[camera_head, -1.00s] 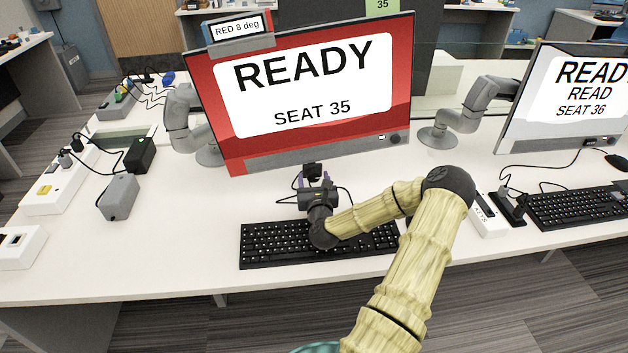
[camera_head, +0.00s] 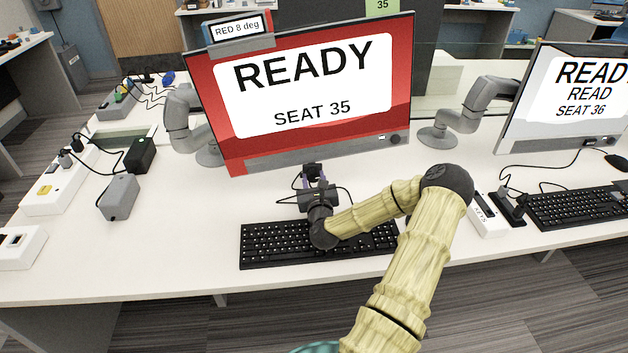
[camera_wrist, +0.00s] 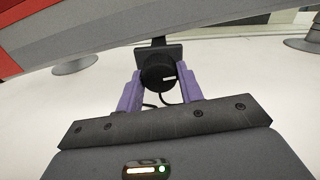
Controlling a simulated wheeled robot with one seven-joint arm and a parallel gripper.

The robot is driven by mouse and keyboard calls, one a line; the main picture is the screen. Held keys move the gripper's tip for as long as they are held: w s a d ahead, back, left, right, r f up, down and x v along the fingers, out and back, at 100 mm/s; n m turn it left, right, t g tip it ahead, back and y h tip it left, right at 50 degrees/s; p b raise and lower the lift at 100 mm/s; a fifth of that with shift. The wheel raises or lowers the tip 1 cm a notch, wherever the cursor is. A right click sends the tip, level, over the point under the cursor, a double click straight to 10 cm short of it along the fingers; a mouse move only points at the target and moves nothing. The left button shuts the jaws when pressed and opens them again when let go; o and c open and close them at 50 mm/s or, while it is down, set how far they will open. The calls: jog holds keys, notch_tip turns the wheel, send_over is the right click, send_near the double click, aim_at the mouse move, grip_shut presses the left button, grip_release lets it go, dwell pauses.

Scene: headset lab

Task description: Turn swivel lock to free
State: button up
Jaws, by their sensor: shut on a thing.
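The swivel lock is a round black knob (camera_wrist: 158,72) with a short white mark at its right side, in front of a black plate (camera_wrist: 158,51) in the wrist view. In the head view the black lock (camera_head: 312,170) shows small below the red READY monitor (camera_head: 310,95). My gripper (camera_wrist: 160,84) has a purple finger on each side of the knob and is shut on it. In the head view my gripper (camera_head: 315,180) is above the table, just behind the keyboard. The fingers partly hide the knob's sides.
A black keyboard (camera_head: 275,245) lies under my wrist. Dark cables (camera_head: 342,192) run beside the lock. A grey box (camera_head: 118,197) and a white power strip (camera_head: 60,182) are at left. A second monitor (camera_head: 570,100) stands at right. The white table (camera_head: 190,260) is clear at front left.

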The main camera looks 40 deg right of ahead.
jog(key=n, duration=0.8)
jog(key=shift+n, duration=0.4)
jog(key=n, duration=0.3)
jog(key=shift+n, duration=0.3)
jog(key=n+b, duration=0.1)
jog(key=n, duration=0.3)
jog(key=o, duration=1)
jog(key=shift+s, duration=0.1)
